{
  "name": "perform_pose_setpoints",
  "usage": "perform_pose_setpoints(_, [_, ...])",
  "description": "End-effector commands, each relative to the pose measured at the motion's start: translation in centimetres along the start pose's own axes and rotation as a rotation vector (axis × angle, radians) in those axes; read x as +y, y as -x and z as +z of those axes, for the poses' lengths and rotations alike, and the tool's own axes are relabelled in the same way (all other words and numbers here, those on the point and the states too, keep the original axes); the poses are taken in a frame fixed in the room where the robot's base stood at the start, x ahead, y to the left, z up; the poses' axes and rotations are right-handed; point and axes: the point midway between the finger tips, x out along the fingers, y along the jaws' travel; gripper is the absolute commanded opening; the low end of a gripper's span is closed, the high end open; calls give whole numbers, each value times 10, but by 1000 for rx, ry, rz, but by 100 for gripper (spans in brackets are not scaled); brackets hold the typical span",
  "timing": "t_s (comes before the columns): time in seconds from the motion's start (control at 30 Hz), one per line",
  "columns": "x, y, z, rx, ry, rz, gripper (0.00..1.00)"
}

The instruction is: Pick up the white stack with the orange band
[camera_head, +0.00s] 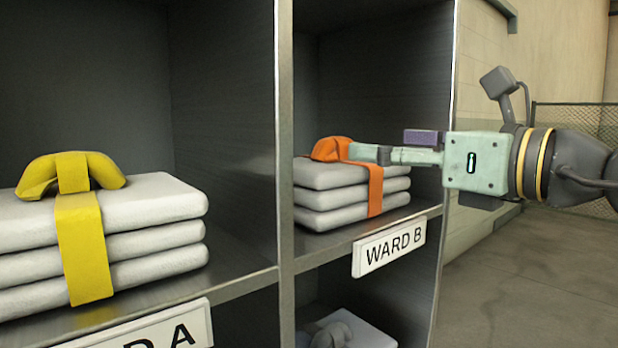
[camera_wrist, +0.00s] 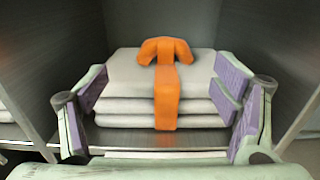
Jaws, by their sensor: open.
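The white stack with the orange band (camera_head: 328,191) lies in the right compartment, above the label "WARD B" (camera_head: 389,248). It is several folded white layers with an orange strap and an orange knot-like handle (camera_head: 331,148) on top. In the wrist view the stack (camera_wrist: 130,82) is centred, with its orange band (camera_wrist: 166,98) facing me. My gripper (camera_head: 372,153) reaches in from the right, at the stack's front and about the height of its top. In the wrist view my gripper (camera_wrist: 160,105) is open, its purple-padded fingers spread to either side of the stack. I cannot tell whether they touch it.
A white stack with a yellow band (camera_head: 130,220) lies in the left compartment above "WARD A". A metal divider (camera_head: 285,150) separates the compartments. Another light stack with a grey top piece (camera_head: 362,335) shows in a lower compartment. Open floor (camera_head: 530,270) lies right of the shelf.

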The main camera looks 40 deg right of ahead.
Motion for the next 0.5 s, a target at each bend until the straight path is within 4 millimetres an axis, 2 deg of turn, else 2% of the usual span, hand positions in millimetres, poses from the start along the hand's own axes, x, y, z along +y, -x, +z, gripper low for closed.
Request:
perform_pose_setpoints(0.17, [1,-17,2,1,0,3,82])
perform_pose_setpoints(0.33, [0,-45,2,2,1,4,82])
perform_pose_setpoints(0.5, [-1,-59,2,1,0,2,82])
